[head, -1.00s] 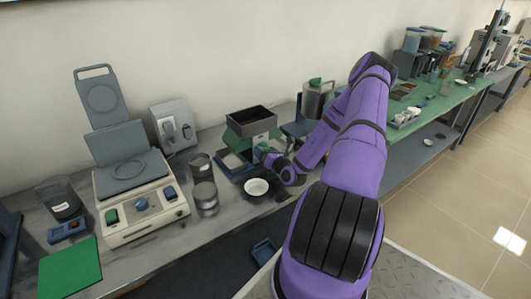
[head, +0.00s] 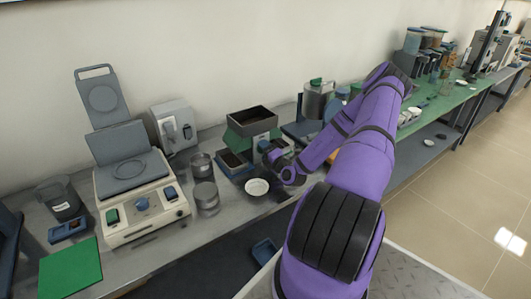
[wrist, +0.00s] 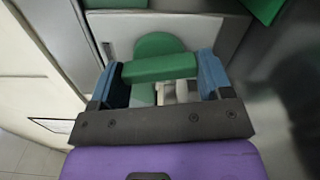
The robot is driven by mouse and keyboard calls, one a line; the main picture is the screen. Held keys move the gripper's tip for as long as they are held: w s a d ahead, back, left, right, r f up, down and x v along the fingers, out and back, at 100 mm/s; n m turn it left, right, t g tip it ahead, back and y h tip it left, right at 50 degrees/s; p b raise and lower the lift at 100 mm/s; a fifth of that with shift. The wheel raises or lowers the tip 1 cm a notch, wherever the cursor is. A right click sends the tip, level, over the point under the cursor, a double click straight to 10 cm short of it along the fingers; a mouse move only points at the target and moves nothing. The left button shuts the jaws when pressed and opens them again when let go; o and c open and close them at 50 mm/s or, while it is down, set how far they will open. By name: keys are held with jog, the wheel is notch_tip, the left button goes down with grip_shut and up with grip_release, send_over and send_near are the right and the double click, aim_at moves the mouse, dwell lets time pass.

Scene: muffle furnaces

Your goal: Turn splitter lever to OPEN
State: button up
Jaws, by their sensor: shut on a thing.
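The splitter (head: 252,122) stands on the bench in the head view, with a dark open hopper on top and green sides. Its green lever (wrist: 160,68) shows in the wrist view as a bar lying nearly level, in front of a round green hub (wrist: 157,43) on a pale face. My gripper (wrist: 164,80) has its blue fingers at both ends of the bar and is shut on it. In the head view my gripper (head: 270,150) is at the splitter's right front, and my wrist partly hides the lever.
A blue tray (head: 222,168) with brown contents sits at the splitter's lower left. A white dish (head: 256,187) and metal cans (head: 206,197) stand close in front and left. A balance-like device (head: 140,200) is further left. A metal canister (head: 318,98) stands behind my arm.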

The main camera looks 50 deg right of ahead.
jog(key=shift+m, duration=1.2)
jog(key=o, duration=0.9)
jog(key=shift+s, duration=0.1)
jog(key=v, duration=1)
jog(key=shift+s+a, duration=0.15)
jog(key=shift+s, duration=0.15)
